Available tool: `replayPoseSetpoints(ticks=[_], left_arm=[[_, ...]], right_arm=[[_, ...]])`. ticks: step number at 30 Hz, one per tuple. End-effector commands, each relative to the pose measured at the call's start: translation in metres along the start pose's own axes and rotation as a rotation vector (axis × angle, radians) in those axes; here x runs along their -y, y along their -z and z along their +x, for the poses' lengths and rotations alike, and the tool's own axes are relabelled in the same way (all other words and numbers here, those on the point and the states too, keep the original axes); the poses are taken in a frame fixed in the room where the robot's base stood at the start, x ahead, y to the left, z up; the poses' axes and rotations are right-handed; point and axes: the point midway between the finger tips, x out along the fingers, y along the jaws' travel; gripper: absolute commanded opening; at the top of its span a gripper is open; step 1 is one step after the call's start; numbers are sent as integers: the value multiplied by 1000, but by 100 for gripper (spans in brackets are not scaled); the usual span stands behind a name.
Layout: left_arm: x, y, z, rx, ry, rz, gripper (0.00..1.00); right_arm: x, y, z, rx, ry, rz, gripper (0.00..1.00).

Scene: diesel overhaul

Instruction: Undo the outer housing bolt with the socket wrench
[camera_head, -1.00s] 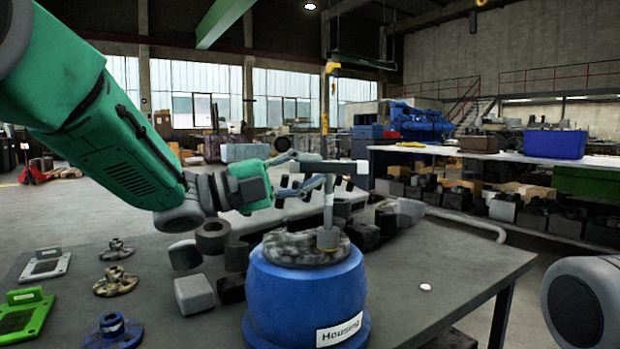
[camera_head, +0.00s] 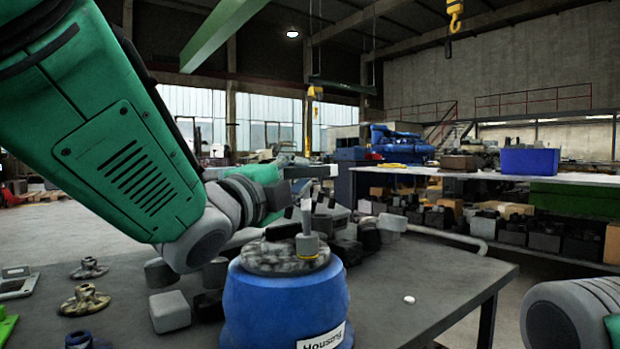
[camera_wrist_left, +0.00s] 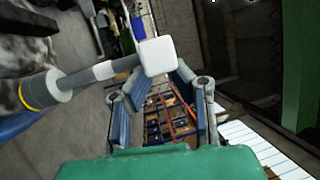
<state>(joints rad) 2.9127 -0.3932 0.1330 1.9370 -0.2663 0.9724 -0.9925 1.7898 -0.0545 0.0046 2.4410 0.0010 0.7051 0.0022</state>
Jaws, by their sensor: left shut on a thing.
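The blue housing (camera_head: 285,310) stands on the table with its label at the front and a mottled round top (camera_head: 275,257). The socket wrench (camera_head: 307,222) stands upright on that top, its socket near the right side; the bolt is hidden beneath it. My left gripper (camera_head: 298,190) is at the wrench's upper end, shut on its handle, though the fingers are partly hidden in the head view. In the left wrist view the wrench (camera_wrist_left: 95,73) runs from the socket with a yellow ring to a pale square end (camera_wrist_left: 158,57) by the fingers.
A grey block (camera_head: 170,311) and several dark parts stand left of and behind the housing. Flanged parts (camera_head: 86,299) lie at the table's left. A small white disc (camera_head: 409,299) lies on the otherwise clear right side. My right arm shows at the lower right.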

Motion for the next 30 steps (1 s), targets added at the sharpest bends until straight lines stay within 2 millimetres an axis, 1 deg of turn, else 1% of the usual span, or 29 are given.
replayPoseSetpoints(ticks=[1, 5, 10, 13, 17, 24, 27, 30], left_arm=[[-6, 10, 1, -13, -13, 16, 0], [-2, 11, 1, -15, -11, 17, 0], [14, 12, 4, -19, -6, 19, 0], [16, 10, 5, -55, -5, 9, 0], [16, 2, 7, -173, -7, -20, 0], [18, -10, 8, -436, -5, -71, 0], [17, -13, 9, -547, -6, -90, 0], [16, -14, 10, -623, -6, -103, 0]], right_arm=[[0, 0, 0, 0, 0, 0, 0], [0, 0, -2, 1, 0, 0, 0], [0, 0, -12, 1, 0, 0, 0], [0, 1, -15, 0, 0, 0, 0], [0, 1, -26, 1, 0, 0, 0], [0, 3, -51, 0, 0, 0, 0], [0, 3, -60, 0, 0, 0, 0], [0, 3, -65, 0, 0, 0, 0]])
